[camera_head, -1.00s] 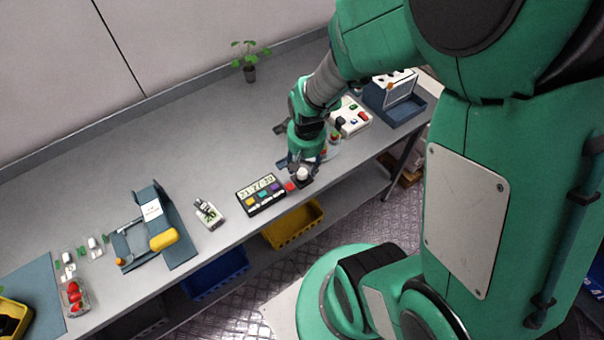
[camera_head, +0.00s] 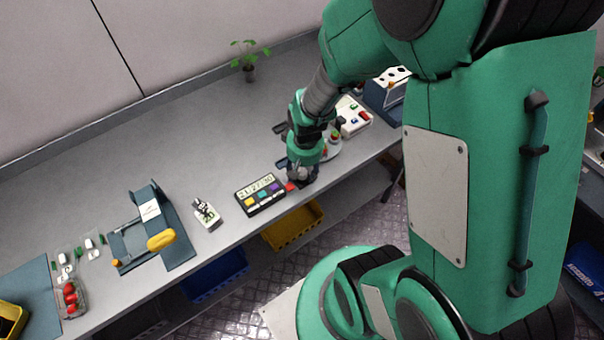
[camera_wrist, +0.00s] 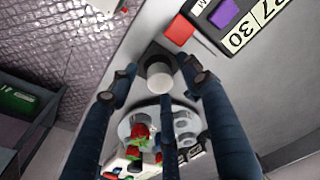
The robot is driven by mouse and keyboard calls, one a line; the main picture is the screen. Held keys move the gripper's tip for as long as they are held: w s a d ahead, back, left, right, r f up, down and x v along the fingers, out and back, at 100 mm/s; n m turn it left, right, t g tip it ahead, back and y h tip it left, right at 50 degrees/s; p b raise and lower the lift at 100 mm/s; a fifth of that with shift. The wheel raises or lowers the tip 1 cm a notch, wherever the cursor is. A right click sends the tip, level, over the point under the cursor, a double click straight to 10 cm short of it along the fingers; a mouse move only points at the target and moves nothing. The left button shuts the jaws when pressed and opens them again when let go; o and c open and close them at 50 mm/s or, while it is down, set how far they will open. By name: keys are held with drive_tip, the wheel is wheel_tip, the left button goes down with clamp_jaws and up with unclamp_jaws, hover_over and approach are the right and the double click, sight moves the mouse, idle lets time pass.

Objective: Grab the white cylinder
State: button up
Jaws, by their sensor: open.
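The white cylinder (camera_wrist: 160,74) stands in a dark round holder or base (camera_wrist: 157,54) near the bench edge in the wrist view. My gripper (camera_wrist: 163,82) is open, with three dark fingers around the cylinder in that view; I cannot tell whether any finger touches it. In the head view my gripper (camera_head: 299,171) is low over the front of the bench, right of the panel with coloured buttons. The cylinder is hidden or too small to make out there.
The button panel (camera_head: 261,194) and a red block (camera_wrist: 179,30) are close beside the cylinder. A plant (camera_head: 248,66) stands at the back. The middle of the bench is clear.

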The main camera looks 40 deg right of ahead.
sight(302, 172)
drive_tip(key=shift+c, duration=0.5)
clamp_jaws()
drive_tip(key=shift+r, duration=0.1)
drive_tip(key=shift+r, duration=0.5)
drive_tip(key=r, duration=0.1)
drive_tip(key=r+p, duration=0.1)
drive_tip(key=shift+s+r, duration=0.25)
drive_tip(key=shift+r, duration=0.05)
drive_tip(key=s+a+p, duration=0.1)
drive_tip(key=s+a, duration=0.1)
drive_tip(key=s, duration=0.5)
drive_tip(key=s+a+r+p, duration=0.1)
drive_tip(key=s+a, duration=0.1)
drive_tip(key=s, duration=0.6)
drive_tip(key=shift+r, duration=0.1)
